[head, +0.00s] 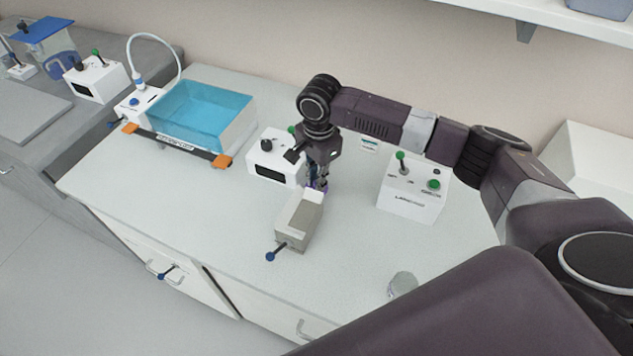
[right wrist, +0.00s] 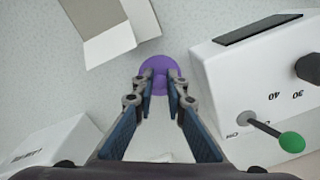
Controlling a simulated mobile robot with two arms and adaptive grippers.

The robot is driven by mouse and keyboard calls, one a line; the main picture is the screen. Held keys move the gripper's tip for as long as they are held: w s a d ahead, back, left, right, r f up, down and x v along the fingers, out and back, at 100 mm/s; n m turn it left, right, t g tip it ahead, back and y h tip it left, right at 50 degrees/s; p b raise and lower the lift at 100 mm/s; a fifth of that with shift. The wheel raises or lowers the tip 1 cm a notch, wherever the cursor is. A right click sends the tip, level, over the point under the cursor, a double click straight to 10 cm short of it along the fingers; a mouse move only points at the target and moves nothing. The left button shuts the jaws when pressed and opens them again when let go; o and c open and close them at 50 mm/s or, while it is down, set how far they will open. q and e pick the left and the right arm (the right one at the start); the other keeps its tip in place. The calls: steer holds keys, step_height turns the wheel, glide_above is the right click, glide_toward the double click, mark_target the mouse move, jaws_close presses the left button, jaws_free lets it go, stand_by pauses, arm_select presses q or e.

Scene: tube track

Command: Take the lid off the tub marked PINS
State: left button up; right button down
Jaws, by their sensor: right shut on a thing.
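My right gripper (head: 318,186) points down at the bench between a white box with a dial and a beige box. In the right wrist view its fingers (right wrist: 160,88) are shut on a purple round thing (right wrist: 158,65), which shows just past the fingertips. Only a small purple patch of it shows in the head view. I cannot tell whether it is the lid or the whole tub. A small grey-white round pot (head: 403,284) stands at the front of the bench, partly behind my arm. I can read no PINS mark anywhere. My left gripper is out of view.
The beige box (head: 299,222) with a blue-knobbed handle stands close in front of the gripper. The white dial box (head: 268,171) is just behind it. A white switch box (head: 412,196) stands right, a blue water bath (head: 205,118) left. The front-left bench top is clear.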

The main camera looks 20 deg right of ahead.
steer(key=shift+f, duration=0.75)
steer(key=shift+f, duration=0.1)
steer(key=c, duration=2)
jaws_free()
steer(key=shift+o, duration=0.2)
step_height(320, 180, up, 12)
steer(key=shift+s+b, duration=0.2)
steer(key=shift+b, duration=0.15)
